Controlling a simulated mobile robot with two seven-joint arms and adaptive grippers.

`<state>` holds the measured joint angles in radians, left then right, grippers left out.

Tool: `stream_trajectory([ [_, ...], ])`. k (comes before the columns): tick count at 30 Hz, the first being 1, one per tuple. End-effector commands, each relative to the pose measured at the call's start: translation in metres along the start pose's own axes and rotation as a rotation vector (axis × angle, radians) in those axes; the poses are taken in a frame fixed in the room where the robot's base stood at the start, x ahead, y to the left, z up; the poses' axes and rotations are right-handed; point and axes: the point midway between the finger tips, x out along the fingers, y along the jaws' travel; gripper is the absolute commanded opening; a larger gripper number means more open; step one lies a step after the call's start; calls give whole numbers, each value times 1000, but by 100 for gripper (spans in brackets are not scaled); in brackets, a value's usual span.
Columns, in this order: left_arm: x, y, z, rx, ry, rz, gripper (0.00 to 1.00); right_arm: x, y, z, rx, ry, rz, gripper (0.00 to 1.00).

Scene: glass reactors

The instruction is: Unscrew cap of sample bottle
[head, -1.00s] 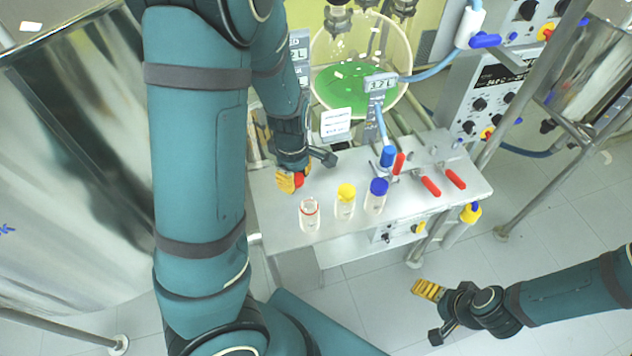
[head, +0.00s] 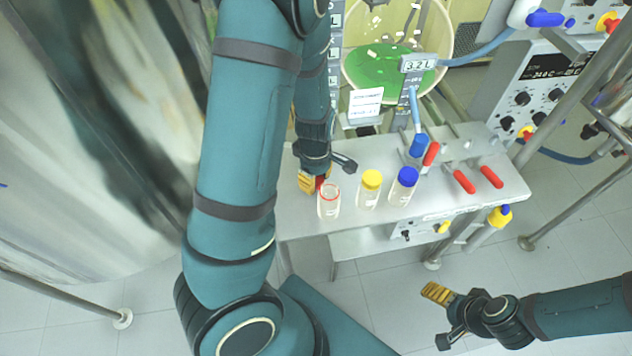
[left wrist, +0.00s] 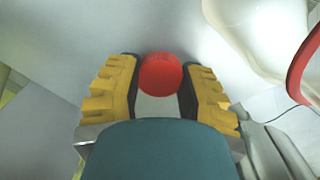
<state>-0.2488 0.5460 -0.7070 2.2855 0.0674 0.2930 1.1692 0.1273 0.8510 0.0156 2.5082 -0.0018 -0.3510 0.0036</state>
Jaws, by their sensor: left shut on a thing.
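My left gripper (head: 312,184) is shut on a red cap (head: 320,183). In the left wrist view the cap (left wrist: 160,75) sits between the two yellow fingers (left wrist: 160,95). An open clear bottle (head: 328,205) with a red ring at its neck stands on the metal bench, just right of my left gripper; part of it shows at the right of the wrist view (left wrist: 262,35). I cannot tell whether the cap touches the bench. My right gripper (head: 437,293) hangs empty over the floor, away from the bench; its finger gap is not clear.
A yellow-capped bottle (head: 369,192) and a blue-capped bottle (head: 402,188) stand to the right. Red-handled valves (head: 464,181) are further right. A glass reactor with green liquid (head: 385,75) is behind. Bare bench (head: 300,222) lies at the front left.

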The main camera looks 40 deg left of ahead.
Motion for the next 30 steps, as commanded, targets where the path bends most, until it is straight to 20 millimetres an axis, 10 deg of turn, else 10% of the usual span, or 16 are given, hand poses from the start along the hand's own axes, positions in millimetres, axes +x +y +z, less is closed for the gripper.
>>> stream_trajectory([
  [13,11,0,0,0,0,1,0,6,2,-1,0,3,0,84],
  [14,10,0,0,0,0,2,52,5,2,-1,0,3,0,84],
  [15,10,0,0,0,0,1,66,5,2,-1,0,3,0,84],
  [30,-8,1,0,1,0,2,66,-5,-2,0,0,0,0,84],
])
